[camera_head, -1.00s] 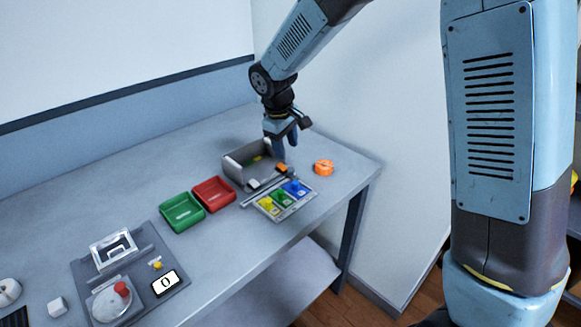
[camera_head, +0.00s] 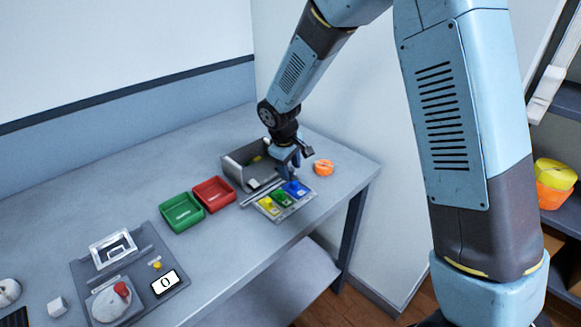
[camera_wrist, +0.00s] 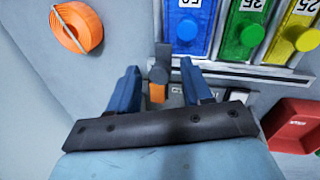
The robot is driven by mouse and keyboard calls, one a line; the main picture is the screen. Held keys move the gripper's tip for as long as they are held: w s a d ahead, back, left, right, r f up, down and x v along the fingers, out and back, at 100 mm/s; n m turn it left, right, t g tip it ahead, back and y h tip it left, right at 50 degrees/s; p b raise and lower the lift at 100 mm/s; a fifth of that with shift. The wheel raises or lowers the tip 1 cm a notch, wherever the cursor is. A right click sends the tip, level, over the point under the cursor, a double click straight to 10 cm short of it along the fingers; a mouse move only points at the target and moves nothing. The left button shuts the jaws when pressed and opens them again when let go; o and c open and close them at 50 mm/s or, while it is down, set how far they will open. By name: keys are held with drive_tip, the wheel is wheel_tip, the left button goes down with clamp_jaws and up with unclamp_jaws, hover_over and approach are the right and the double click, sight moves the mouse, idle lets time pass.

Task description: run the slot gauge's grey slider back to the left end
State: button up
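The slot gauge is a thin metal rail (camera_head: 262,192) along the front of the grey bin, behind the coloured panel; it also shows in the wrist view (camera_wrist: 265,72). The grey slider (camera_wrist: 159,66) is a small dark grey block at the rail's left end in the wrist view, the right end in the head view. An orange patch (camera_wrist: 157,93) shows beside it, and a white block (camera_wrist: 238,95) stands farther along. My gripper (camera_head: 290,178) is open, its blue fingers (camera_wrist: 160,70) on both sides of the slider with gaps. In the head view my gripper hides the slider.
The panel (camera_head: 283,214) holds yellow, green and blue blocks. The grey bin (camera_head: 236,171) stands behind the rail. An orange ring-like roll (camera_head: 324,167) lies to the right. Red (camera_head: 214,193) and green (camera_head: 183,212) trays are to the left. A device with a display (camera_head: 166,283) stands front left.

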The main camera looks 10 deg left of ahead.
clamp_jaws()
idle(0.6)
